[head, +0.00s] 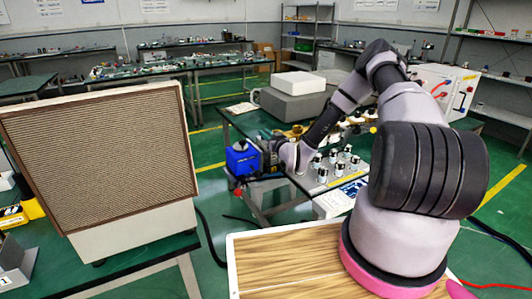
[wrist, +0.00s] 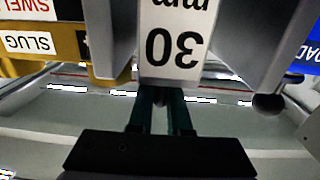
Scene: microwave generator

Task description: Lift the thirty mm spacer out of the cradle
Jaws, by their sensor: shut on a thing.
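The thirty mm spacer (wrist: 172,45) is a white-faced block marked "30 mm", upside down in the wrist view. It sits between grey metal parts (wrist: 240,40) that look like the cradle. My gripper (wrist: 161,97) has its two dark fingers close together at the block's lower edge, shut on the spacer. Whether the spacer is clear of the cradle cannot be told. In the head view my gripper (head: 272,158) is small and dark beside a blue box (head: 243,159), and the spacer cannot be made out there.
In the wrist view, yellow and white pieces marked "SLUG" (wrist: 27,42) stand close at left, and a blue lettered part (wrist: 302,45) at right. In the head view, several silver-and-black cylinders (head: 335,162) stand right of my gripper. A large grilled panel (head: 100,150) stands at left.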

